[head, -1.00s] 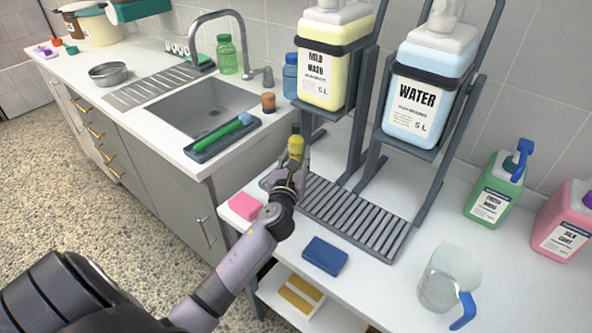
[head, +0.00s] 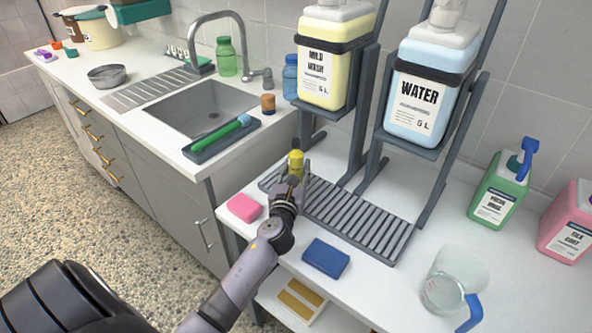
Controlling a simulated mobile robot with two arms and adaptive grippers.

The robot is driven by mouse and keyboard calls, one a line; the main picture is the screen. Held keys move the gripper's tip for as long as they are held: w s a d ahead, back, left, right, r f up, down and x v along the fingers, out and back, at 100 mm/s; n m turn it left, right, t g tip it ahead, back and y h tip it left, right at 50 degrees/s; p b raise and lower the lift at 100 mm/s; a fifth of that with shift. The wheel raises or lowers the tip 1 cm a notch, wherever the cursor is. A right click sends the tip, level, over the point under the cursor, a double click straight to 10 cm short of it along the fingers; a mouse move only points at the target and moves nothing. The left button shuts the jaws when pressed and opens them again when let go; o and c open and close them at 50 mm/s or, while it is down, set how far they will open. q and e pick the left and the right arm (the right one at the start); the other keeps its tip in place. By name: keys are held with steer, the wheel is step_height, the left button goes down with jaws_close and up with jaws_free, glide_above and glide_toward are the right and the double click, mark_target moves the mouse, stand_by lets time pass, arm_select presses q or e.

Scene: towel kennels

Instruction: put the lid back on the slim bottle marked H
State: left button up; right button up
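My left gripper (head: 294,182) is over the left end of the slatted grey drain rack, seen from behind. A small yellow object (head: 296,160) shows at its fingertips, and the gripper appears shut on it. I cannot tell whether this is a slim bottle or a lid, and no letter H is readable. The wrist hides what lies below it. My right gripper is not in view.
The drain rack (head: 362,226) lies before the stands holding the Mild Wash jug (head: 322,65) and Water jug (head: 425,100). A pink sponge (head: 244,208), blue sponge (head: 325,258) and clear pitcher (head: 452,280) are nearby. Green (head: 500,188) and pink (head: 570,222) jugs stand right.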

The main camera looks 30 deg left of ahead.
arm_select(q)
steer(key=o, duration=0.3)
steer(key=shift+o, duration=0.2)
steer(key=shift+r, duration=0.1)
steer(key=shift+r, duration=0.25)
steer(key=v, duration=1.2)
steer(key=shift+f, duration=0.15)
steer(key=shift+s+d+f, duration=0.1)
